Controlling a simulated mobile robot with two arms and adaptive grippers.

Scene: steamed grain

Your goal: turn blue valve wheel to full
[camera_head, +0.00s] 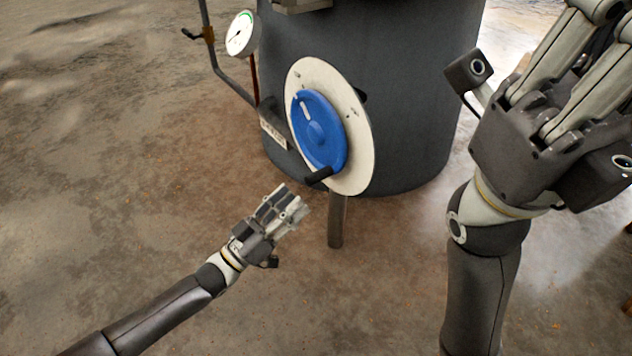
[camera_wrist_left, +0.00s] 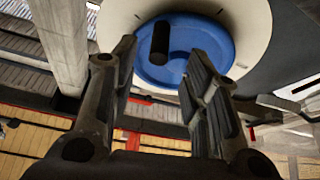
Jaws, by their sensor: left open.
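The blue valve wheel (camera_head: 320,130) is mounted on a round white dial plate (camera_head: 361,150) on the front of a dark tank. A short white mark shows near the wheel's upper left. A black handle (camera_head: 318,177) sticks out from its lower edge. My left gripper (camera_head: 290,202) is below and left of the wheel, open, empty and apart from the handle. In the left wrist view the open fingers (camera_wrist_left: 160,85) point toward the wheel (camera_wrist_left: 196,65), with the handle (camera_wrist_left: 160,42) beyond the gap between them. My right gripper shows large at the right edge; its fingertips are out of frame.
The dark tank (camera_head: 425,100) stands behind the wheel. A white pressure gauge (camera_head: 241,34) and a pipe (camera_head: 230,85) are to its left, with a small label plate (camera_head: 273,133) beside the dial. A post (camera_head: 336,222) stands below the dial. The floor at left is clear.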

